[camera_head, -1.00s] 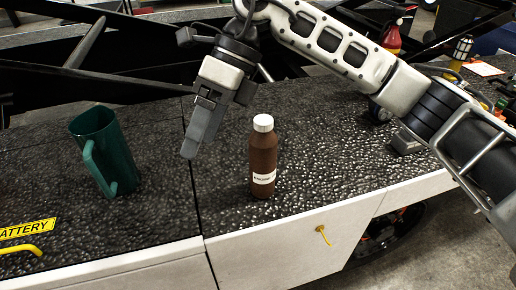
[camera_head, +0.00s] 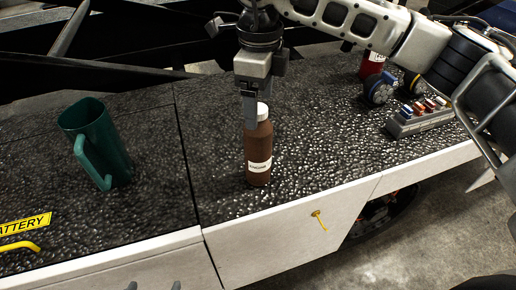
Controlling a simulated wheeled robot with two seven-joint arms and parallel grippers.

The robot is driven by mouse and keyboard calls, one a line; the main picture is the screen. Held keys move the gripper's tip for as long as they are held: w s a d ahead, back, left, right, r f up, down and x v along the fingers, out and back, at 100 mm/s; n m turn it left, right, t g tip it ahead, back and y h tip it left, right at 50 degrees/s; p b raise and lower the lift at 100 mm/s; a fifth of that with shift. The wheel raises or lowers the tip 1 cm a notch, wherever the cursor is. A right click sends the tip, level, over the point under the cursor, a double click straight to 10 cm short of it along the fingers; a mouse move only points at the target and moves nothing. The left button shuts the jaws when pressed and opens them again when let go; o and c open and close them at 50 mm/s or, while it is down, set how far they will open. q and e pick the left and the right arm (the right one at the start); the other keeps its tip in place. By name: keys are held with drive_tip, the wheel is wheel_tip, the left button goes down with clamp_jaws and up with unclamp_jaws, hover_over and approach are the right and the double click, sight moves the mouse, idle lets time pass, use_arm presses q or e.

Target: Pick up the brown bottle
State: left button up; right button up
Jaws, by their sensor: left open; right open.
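The brown bottle (camera_head: 258,150) with a white cap and white label stands upright on the black textured top of the loader. My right gripper (camera_head: 252,122), on the arm from the right, points down at the bottle's cap and neck. Its near finger overlaps the left side of the cap in the picture; the other finger is hidden, and I cannot tell whether it touches the bottle. It is open. Two grey tips of my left gripper (camera_head: 153,286) just show at the bottom edge, spread apart, with nothing seen between them.
A grey holder with small coloured pieces (camera_head: 420,117), a blue-grey wheeled item (camera_head: 379,88) and a red bottle (camera_head: 372,64) are at the right. A yellow handle (camera_head: 20,246) is at the lower left.

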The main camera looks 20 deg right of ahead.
sight(258, 142)
drive_tip(key=shift+a+f+p, duration=0.1)
drive_tip(key=shift+f+p, duration=0.65)
drive_tip(key=shift+f, duration=1.95)
drive_tip(key=c, duration=1.4)
